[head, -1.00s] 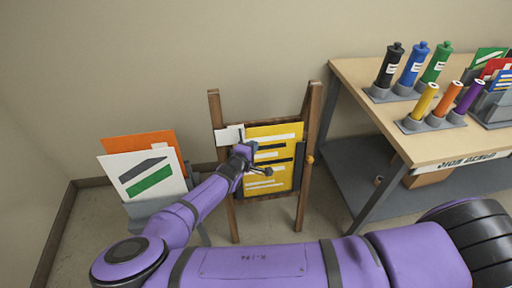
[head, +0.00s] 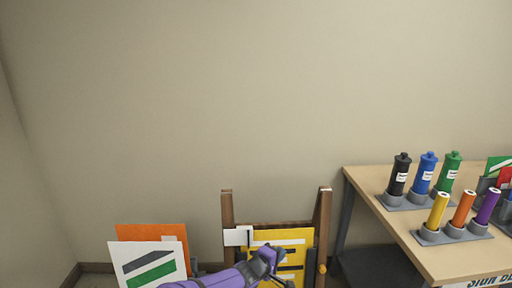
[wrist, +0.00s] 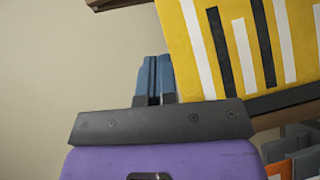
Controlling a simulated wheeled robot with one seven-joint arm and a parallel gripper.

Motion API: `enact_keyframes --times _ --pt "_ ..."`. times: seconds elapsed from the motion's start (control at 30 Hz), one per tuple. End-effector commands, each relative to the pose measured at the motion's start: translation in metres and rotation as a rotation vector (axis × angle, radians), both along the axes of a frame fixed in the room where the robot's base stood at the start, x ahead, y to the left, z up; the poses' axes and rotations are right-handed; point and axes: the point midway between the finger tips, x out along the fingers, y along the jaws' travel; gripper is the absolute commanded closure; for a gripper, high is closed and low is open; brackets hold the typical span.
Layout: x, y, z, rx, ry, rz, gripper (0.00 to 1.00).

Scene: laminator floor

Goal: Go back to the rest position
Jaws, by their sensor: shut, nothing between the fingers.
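The yellow board (head: 296,240) with white and black bars also fills the upper right of the wrist view (wrist: 245,45). From these views I cannot tell whether the fingers touch the board.
The wooden easel (head: 227,215) holds the board. Left of it stand an orange panel (head: 150,232) and a white panel (head: 135,250). At right a table (head: 362,178) carries bottles (head: 425,172) and coloured tubes (head: 462,208) in grey holders. The wall above is bare.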

Motion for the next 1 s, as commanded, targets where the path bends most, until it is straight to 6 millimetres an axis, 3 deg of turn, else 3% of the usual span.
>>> enact_keyframes --times 0.33,0.67,1.0 --pt "-0.012 -0.053 0.049 0.21 0.102 -0.284 1.0" --pt "-0.03 -0.09 0.103 0.415 0.2 -0.49 1.0" --pt "-0.053 -0.124 0.171 0.64 0.285 -0.635 1.0"
